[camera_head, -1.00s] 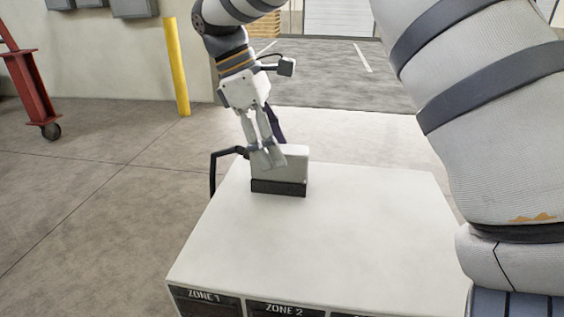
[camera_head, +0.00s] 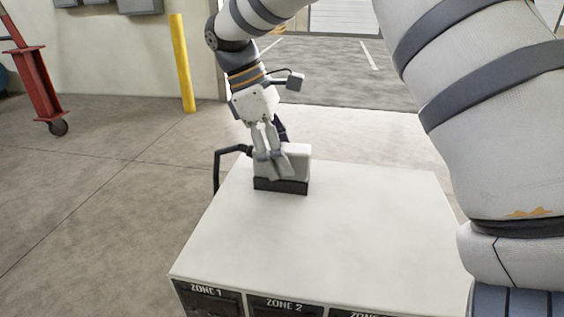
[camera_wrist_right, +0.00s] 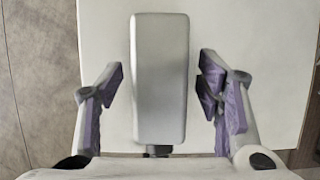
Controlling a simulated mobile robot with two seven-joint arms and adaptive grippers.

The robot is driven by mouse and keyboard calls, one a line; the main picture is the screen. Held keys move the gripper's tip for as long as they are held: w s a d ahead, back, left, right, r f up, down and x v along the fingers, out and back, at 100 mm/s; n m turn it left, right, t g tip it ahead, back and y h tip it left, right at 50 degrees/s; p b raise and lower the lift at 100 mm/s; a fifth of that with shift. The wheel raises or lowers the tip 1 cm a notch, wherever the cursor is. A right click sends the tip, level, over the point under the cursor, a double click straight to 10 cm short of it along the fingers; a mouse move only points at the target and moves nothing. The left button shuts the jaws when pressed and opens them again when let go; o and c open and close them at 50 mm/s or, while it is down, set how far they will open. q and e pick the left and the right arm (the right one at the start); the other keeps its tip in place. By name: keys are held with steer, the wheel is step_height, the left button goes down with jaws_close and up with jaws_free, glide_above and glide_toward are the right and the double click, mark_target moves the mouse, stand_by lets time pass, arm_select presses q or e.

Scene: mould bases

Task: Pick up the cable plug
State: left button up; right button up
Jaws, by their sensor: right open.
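The cable plug (camera_head: 297,163) is a pale grey block with a dark lower part. It stands near the far left edge of the white table (camera_head: 330,240), with a black cable bending down from its left side. My right gripper (camera_head: 271,166) is at the plug, its fingers pointing down and overlapping it in the head view. In the right wrist view, the plug (camera_wrist_right: 160,55) lies between the two open fingers of the gripper (camera_wrist_right: 160,88), with a visible gap on each side. The purple pads do not appear to touch it. My left gripper is not in view.
The table top is clear in front of and right of the plug. Labelled zone compartments (camera_head: 285,306) line its front. A yellow post (camera_head: 182,63) and a red wheeled frame (camera_head: 39,85) stand apart on the floor at the left.

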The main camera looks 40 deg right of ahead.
steer(key=shift+c, duration=0.2)
steer(key=c, duration=1.4)
